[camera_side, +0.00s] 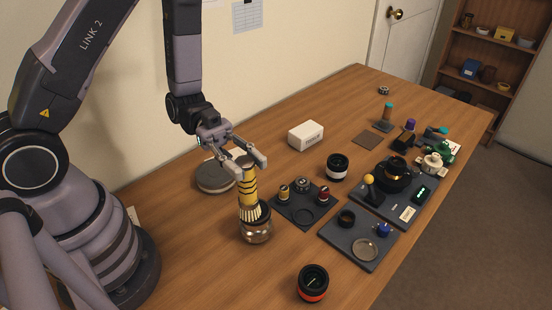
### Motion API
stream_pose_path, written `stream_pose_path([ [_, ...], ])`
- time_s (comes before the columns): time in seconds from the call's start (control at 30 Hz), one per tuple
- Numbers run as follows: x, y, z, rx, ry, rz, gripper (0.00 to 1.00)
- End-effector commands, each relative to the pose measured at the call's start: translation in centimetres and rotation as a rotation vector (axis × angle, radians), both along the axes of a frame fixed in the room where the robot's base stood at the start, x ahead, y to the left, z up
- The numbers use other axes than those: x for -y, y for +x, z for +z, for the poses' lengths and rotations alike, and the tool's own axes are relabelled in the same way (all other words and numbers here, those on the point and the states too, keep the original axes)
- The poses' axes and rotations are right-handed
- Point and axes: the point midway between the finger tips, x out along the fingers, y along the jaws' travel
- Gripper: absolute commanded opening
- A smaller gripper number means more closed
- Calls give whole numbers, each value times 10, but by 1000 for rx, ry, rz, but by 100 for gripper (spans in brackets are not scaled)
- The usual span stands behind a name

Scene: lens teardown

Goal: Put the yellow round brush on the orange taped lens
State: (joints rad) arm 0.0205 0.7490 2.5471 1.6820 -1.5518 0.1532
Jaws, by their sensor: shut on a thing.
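My gripper (246,164) points down and is shut on the upper end of the yellow round brush (249,188). The brush is upright, with dark bands on its yellow handle and pale bristles facing down. The orange taped lens (313,285), a short black cylinder with an orange band, stands upright on the table at the front, right of the jar. Nothing lies on its top.
A dark tray (326,191) with small parts is right of the brush. Another dark tray (334,236) holds a ring and a glass disc. A white-banded lens (337,167) and a white box (306,135) stand behind. Bare table surrounds the orange taped lens.

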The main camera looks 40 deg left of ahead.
Motion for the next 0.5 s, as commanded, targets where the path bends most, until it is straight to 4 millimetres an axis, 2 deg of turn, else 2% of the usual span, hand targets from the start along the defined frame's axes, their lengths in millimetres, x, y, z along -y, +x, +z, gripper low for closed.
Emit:
stream_pose_path([
  [0.03,6,-15,2,1,-1,-82,0],
  [0.1,9,-31,3,1,-1,-167,0],
  [0.23,14,-44,2,1,0,-251,0],
  [0.37,31,-34,-8,0,-1,-271,0],
  [0.5,58,-10,-24,0,-1,-268,0],
])
